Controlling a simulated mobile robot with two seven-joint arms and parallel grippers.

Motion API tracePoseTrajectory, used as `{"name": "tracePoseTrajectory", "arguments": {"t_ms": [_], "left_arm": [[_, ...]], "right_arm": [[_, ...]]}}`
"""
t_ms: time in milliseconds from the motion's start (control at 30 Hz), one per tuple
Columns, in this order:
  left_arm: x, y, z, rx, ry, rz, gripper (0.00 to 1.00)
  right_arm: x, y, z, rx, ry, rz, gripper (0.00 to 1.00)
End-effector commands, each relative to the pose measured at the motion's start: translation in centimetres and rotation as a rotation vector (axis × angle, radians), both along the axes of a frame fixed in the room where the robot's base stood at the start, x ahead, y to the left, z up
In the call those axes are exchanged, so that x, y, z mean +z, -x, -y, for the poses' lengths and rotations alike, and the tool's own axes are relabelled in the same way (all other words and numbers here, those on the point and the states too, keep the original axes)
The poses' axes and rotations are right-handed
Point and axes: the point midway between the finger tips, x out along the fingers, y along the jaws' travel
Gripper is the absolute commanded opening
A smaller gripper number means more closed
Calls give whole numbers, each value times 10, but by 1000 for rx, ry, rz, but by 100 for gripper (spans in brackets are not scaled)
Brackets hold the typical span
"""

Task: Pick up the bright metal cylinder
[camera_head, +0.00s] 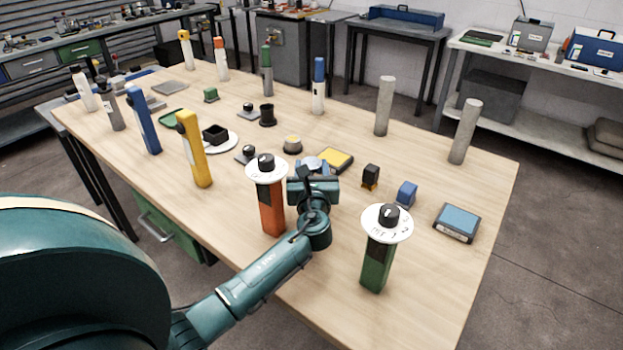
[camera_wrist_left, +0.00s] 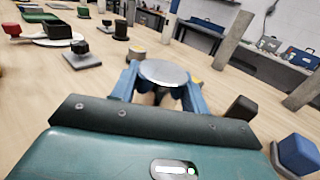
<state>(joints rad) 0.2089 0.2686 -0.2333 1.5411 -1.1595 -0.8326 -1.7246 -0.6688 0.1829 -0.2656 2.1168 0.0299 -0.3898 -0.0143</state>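The bright metal cylinder (camera_wrist_left: 164,73) shows in the left wrist view as a shiny round top between the two blue fingers of my left gripper (camera_wrist_left: 160,88). Its lower part is hidden by the gripper, and I cannot tell whether the fingers press on it. In the head view the cylinder (camera_head: 311,163) shows only partly, just beyond my left gripper (camera_head: 315,172), which is low over the table. The fingers stand apart, one on each side of the cylinder. My right gripper is not in view.
On the wooden table (camera_head: 440,300), an orange post with a white dial (camera_head: 272,215) stands close left of my gripper. A green post with a dial (camera_head: 378,265) stands to its right. A yellow-topped box (camera_head: 336,159), black block (camera_head: 370,174) and blue block (camera_head: 406,192) are nearby.

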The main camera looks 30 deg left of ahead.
Motion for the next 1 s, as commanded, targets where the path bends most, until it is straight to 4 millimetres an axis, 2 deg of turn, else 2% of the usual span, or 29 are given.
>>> {"name": "tracePoseTrajectory", "arguments": {"t_ms": [67,467,767,1000], "left_arm": [[0,0,0,1,0,0,38],[0,0,0,1,1,-1,5],[4,0,0,1,-1,4,4],[25,0,0,1,0,7,4]], "right_arm": [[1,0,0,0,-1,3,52],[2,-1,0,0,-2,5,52],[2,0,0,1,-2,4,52],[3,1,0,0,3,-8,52]]}}
